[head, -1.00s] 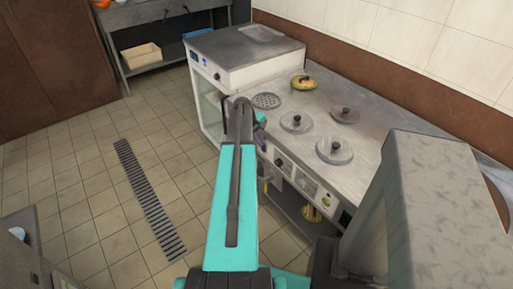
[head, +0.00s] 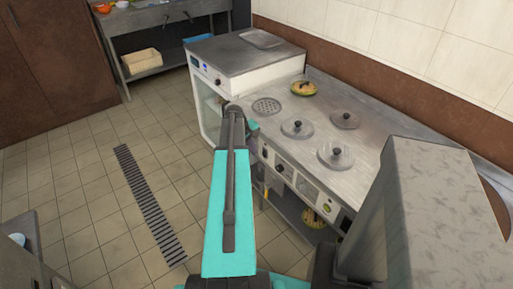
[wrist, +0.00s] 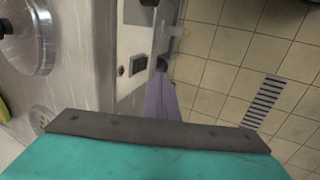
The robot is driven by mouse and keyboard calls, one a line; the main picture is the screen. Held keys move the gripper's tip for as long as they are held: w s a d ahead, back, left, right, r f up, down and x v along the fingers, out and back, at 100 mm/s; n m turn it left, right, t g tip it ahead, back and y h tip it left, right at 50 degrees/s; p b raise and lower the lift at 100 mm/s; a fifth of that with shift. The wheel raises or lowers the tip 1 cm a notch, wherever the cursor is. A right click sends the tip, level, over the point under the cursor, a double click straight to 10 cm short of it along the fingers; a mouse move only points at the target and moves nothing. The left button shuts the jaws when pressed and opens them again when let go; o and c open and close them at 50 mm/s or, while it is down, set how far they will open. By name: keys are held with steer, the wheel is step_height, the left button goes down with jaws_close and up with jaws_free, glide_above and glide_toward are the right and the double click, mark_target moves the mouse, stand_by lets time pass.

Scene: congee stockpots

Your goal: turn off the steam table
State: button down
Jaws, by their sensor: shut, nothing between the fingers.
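The steam table (head: 370,125) is a long steel counter with several round lids set in its top, including a near lid (head: 335,154). Its front panel (head: 308,188) carries a dark knob (head: 279,167) and other controls. In the wrist view the panel shows a small dark rocker switch (wrist: 138,64) and part of a black knob (wrist: 148,2) at the top edge. My gripper (wrist: 162,72), purple with a dark tip, is shut and empty beside the panel's front edge, just right of the switch. I cannot tell whether it touches anything. In the head view my arm mostly hides it.
A white-sided steel cabinet (head: 245,60) adjoins the counter's far end. A shelf unit with a tan box (head: 141,62) stands at the back. A floor drain (head: 150,205) runs through the open tiled floor on the left. A lower shelf lies under the panel.

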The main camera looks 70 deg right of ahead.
step_height(320, 180, up, 10)
steer(key=a+b, duration=0.1)
steer(key=shift+w+f, duration=0.2)
steer(key=shift+w, duration=0.2)
steer(key=shift+a, duration=0.1)
stand_by(0.4)
